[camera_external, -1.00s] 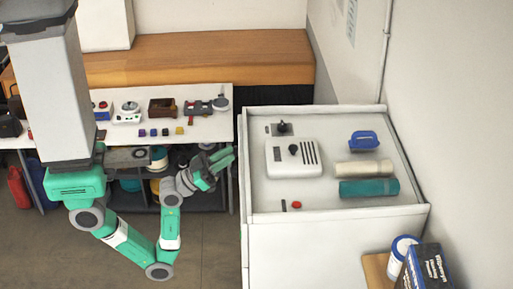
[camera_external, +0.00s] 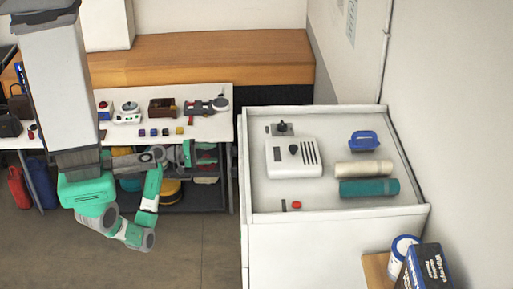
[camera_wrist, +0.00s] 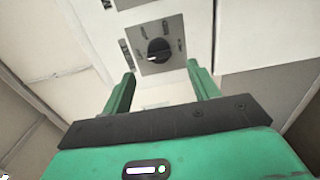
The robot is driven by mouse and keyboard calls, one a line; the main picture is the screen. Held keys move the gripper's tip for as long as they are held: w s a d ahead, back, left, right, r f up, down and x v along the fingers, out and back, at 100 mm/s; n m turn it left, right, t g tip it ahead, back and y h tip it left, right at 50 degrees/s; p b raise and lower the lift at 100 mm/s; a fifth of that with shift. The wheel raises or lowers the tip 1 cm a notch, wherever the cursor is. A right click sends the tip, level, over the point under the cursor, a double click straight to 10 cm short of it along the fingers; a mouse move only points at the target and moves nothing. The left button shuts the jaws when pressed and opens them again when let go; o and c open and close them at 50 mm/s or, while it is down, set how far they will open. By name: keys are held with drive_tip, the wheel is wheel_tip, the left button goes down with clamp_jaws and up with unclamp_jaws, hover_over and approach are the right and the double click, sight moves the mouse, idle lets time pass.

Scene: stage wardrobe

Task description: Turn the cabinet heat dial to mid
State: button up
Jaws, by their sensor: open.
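In the wrist view, a black round dial (camera_wrist: 158,51) sits on a grey square plate (camera_wrist: 146,68) with dark marks around it. A pale pointer mark on the knob points to the lower left. My gripper (camera_wrist: 161,70) is open and empty, its green fingers below and to either side of the dial, apart from it. In the external view, my gripper (camera_external: 187,152) is partly seen beside the white table's front edge. Two black knobs show there, one on a grey plate (camera_external: 282,128) and one on a white vented box (camera_external: 292,149); I cannot tell which dial the wrist view shows.
The white table (camera_external: 215,128) holds several small devices and coloured blocks. The raised-rim counter (camera_external: 260,190) holds a blue-handled item (camera_external: 363,141), a cream roll (camera_external: 363,169) and a teal roll (camera_external: 368,188). Open floor lies in front of the table.

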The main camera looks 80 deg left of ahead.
sight(234, 151)
drive_tip(key=p+x, duration=0.1)
drive_tip(key=x, duration=0.7)
drive_tip(key=shift+p, duration=0.3)
drive_tip(key=shift+r, duration=0.1)
drive_tip(key=c, duration=1)
drive_tip(key=shift+o, duration=0.2)
drive_tip(key=shift+m+b, duration=0.3)
drive_tip(key=shift+b, duration=0.05)
drive_tip(key=shift+a+f+m+b, duration=0.1)
drive_tip(key=shift+m+b, duration=5.3)
drive_tip(key=shift+m, duration=0.4)
drive_tip(key=shift+a+f+m+b, duration=0.1)
drive_tip(key=shift+a+m+b, duration=0.05)
drive_tip(key=shift+m+b, duration=5.45)
drive_tip(key=shift+m, duration=0.4)
